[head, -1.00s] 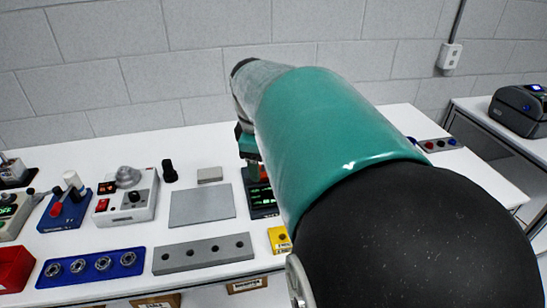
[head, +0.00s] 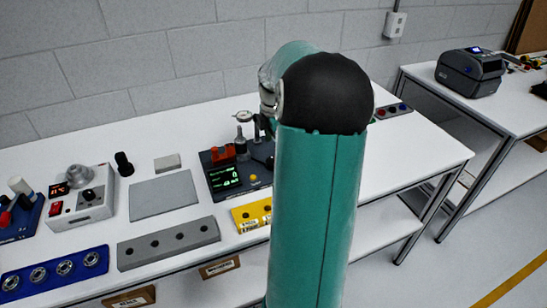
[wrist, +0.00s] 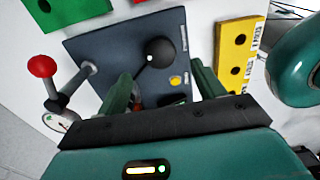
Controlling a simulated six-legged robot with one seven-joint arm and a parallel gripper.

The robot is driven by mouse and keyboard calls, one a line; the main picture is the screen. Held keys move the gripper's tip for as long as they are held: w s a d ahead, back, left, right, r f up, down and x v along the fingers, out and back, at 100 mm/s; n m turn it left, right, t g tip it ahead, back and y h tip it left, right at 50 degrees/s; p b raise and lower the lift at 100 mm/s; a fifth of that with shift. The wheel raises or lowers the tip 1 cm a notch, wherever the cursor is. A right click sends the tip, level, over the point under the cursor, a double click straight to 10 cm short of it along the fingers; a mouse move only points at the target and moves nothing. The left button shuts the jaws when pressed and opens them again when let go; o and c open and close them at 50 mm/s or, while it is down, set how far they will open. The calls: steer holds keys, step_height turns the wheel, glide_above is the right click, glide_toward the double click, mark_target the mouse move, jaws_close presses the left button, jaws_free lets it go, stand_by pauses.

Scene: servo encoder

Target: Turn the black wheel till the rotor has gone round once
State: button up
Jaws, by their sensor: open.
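In the wrist view, the black wheel (wrist: 160,50) is a round dark part with a small white dot, on a dark panel (wrist: 100,48) with a yellow button (wrist: 175,80). I cannot pick out the rotor for sure.
A red ball knob (wrist: 42,67) on a stalk stands left of the panel in the wrist view. A yellow block (wrist: 236,60) with holes lies to the right. In the head view, a grey bar (head: 168,243) and a grey plate (head: 163,196) lie left of the device.

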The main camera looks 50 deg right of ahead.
mark_target(273, 160)
step_height(273, 160, down, 6)
steer(key=shift+f, duration=0.25)
steer(key=c, duration=1)
steer(key=shift+m, duration=0.3)
steer(key=m, duration=2)
steer(key=shift+r+m, duration=0.1)
steer(key=shift+m, duration=0.3)
